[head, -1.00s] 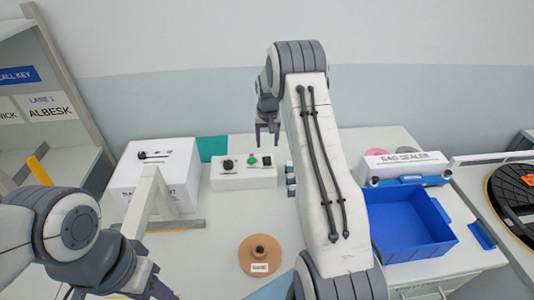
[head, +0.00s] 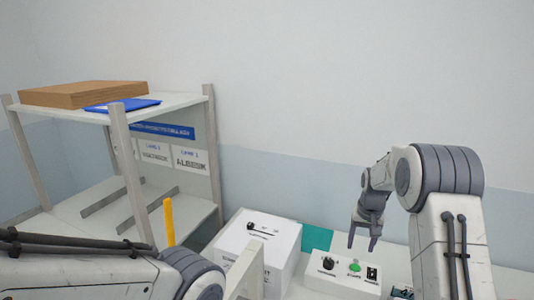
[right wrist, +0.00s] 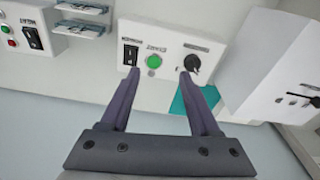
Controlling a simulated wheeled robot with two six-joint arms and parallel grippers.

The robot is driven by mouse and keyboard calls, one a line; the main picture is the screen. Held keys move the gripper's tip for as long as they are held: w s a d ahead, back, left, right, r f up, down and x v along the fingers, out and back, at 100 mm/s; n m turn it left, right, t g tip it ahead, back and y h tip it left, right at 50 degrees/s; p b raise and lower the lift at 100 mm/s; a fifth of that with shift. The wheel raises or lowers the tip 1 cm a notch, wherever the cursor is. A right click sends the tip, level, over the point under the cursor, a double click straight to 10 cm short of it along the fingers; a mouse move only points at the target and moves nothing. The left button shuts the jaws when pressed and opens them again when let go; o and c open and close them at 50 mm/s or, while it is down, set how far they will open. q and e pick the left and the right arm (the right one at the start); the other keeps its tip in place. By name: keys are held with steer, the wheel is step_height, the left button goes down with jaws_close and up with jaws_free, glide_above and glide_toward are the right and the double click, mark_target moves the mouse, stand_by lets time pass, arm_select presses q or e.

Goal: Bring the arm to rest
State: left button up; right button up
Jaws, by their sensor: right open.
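My right gripper (head: 364,237) is open and empty in the head view. It hangs above a white control box (head: 343,284) with a black knob, a green button and a black switch. The right wrist view shows my right gripper (right wrist: 150,82) with its two fingers apart, the green button (right wrist: 154,61) between them and the knob (right wrist: 192,63) by one fingertip. I cannot tell whether a finger touches the box. My left arm (head: 90,274) comes in at the lower left of the head view. Its gripper is out of frame.
A larger white box (head: 262,240) with a dark knob stands left of the control box. A shelf unit (head: 214,150) with label cards stands at the left, a cardboard box (head: 85,93) on top. A yellow post (head: 168,222) rises before it. The wall behind is bare.

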steer(key=s+a+r+n+y, duration=0.1)
steer(key=s+a+r+n, duration=0.25)
steer(key=s+a, duration=0.55)
steer(key=s+a+r+n, duration=0.2)
steer(key=s+a+r, duration=0.3)
steer(key=a, duration=0.8)
steer(key=s+a+n, duration=0.2)
steer(key=s, duration=0.9)
steer(key=s+a+n+g, duration=0.1)
steer(key=s+a+n, duration=0.1)
steer(key=s, duration=0.9)
steer(key=shift+s+a+f+n, duration=0.15)
steer(key=shift+s+a+n, duration=0.2)
steer(key=shift+n, duration=0.4)
